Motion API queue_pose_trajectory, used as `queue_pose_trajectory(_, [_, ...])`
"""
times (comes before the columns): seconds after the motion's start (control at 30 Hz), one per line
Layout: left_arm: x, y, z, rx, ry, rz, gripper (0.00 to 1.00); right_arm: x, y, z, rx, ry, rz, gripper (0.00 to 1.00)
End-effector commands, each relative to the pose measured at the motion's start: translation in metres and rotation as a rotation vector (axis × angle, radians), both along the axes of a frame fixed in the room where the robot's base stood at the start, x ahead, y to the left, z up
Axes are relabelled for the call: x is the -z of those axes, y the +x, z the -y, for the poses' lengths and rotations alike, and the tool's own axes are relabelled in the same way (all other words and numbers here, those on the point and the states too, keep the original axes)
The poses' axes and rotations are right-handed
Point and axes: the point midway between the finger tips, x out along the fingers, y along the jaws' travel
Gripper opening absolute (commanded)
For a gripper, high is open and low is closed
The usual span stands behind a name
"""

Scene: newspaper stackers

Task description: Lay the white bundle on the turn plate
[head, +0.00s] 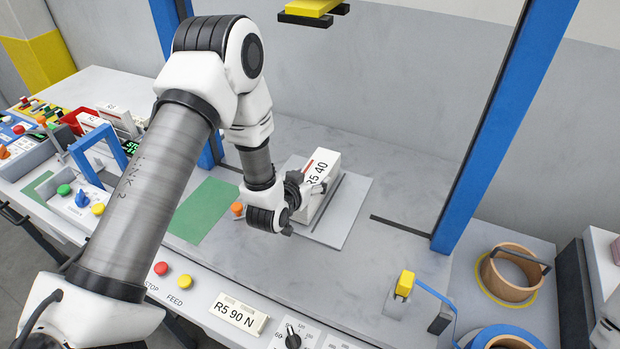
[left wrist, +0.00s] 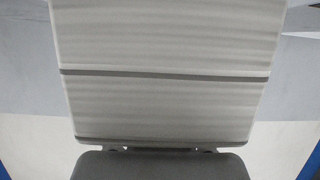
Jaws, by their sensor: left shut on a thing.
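The white bundle (head: 322,170), marked "R5 40" with a red stripe, is over the light grey square turn plate (head: 349,215) in the head view. I cannot tell whether its underside touches the plate. My left gripper (head: 306,192) is shut on the near left side of the bundle. My arm and gripper hide part of the bundle and the plate's left side. In the left wrist view the bundle (left wrist: 160,105) fills the middle, with dark bands across its layered pale face, and a dark grey gripper pad (left wrist: 160,165) is at its lower edge. My right gripper does not show.
Blue posts (head: 505,130) stand beside the plate, with a yellow and black part (head: 313,12) above. A green mat (head: 205,210) lies to the left. Buttons (head: 172,274) line the front edge. Strap rolls (head: 510,272) are at right. The grey table behind the plate is clear.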

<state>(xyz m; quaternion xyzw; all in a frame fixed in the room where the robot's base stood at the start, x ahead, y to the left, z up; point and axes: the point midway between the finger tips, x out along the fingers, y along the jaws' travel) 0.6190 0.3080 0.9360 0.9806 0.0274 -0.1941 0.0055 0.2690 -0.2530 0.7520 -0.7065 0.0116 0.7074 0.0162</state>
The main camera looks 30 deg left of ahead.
Motion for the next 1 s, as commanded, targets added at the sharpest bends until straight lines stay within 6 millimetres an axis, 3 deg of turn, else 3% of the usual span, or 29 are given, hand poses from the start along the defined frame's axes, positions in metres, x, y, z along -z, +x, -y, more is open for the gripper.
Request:
queue_pose_trajectory(0.17, [0.002, 0.001, 0.000, 0.000, 0.000, 0.005, 0.01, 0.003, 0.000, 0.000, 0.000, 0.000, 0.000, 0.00])
queue_pose_trajectory(0.2, [0.001, 0.001, 0.000, 0.000, 0.000, 0.006, 0.77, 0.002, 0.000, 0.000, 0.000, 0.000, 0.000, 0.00])
queue_pose_trajectory(0.27, [0.001, 0.001, 0.000, 0.000, 0.000, 0.005, 0.99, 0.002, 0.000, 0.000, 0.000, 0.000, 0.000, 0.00])
queue_pose_trajectory(0.67, [0.003, -0.004, 0.000, 0.000, -0.001, -0.004, 1.00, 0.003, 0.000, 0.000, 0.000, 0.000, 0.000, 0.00])
queue_pose_trajectory(1.0, [-0.021, -0.059, 0.003, 0.000, -0.001, -0.001, 1.00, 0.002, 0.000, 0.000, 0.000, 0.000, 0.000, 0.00])
